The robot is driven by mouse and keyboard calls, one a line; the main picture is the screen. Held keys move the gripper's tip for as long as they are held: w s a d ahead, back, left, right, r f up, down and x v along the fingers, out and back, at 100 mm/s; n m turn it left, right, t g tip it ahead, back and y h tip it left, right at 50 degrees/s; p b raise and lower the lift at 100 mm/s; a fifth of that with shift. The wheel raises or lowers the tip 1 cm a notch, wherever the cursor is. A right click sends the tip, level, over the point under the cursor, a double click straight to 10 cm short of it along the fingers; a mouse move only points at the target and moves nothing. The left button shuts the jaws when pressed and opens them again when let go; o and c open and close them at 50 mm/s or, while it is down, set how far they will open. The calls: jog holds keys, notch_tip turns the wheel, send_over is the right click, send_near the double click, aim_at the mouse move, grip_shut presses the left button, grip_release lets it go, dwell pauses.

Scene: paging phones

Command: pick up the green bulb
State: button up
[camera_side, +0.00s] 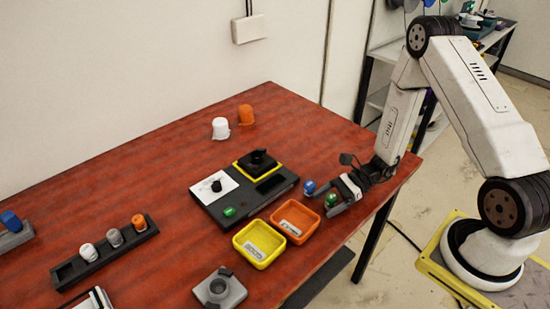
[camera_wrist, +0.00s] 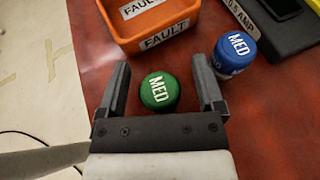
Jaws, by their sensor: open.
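The green bulb (camera_wrist: 159,91) has a round top marked "MED" and stands on the red table in the wrist view. My gripper (camera_wrist: 163,80) is open, with one finger on each side of the green bulb and a gap visible on both sides. In the side view the green bulb (camera_side: 331,200) shows between the fingers of my gripper (camera_side: 333,196), low at the table's right end. I cannot tell how far the fingers are above the table.
A blue bulb (camera_wrist: 235,52) marked "MED" stands just outside the right finger. An orange "FAULT" tray (camera_wrist: 150,43) lies just ahead. A yellow tray (camera_side: 259,244) and a dark fixture (camera_side: 225,212) are farther left. The table edge is near.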

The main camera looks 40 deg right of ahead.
aim_at(328, 199)
jog(key=shift+a, duration=0.1)
dwell(0.4)
grip_shut()
jog(key=shift+r, duration=5)
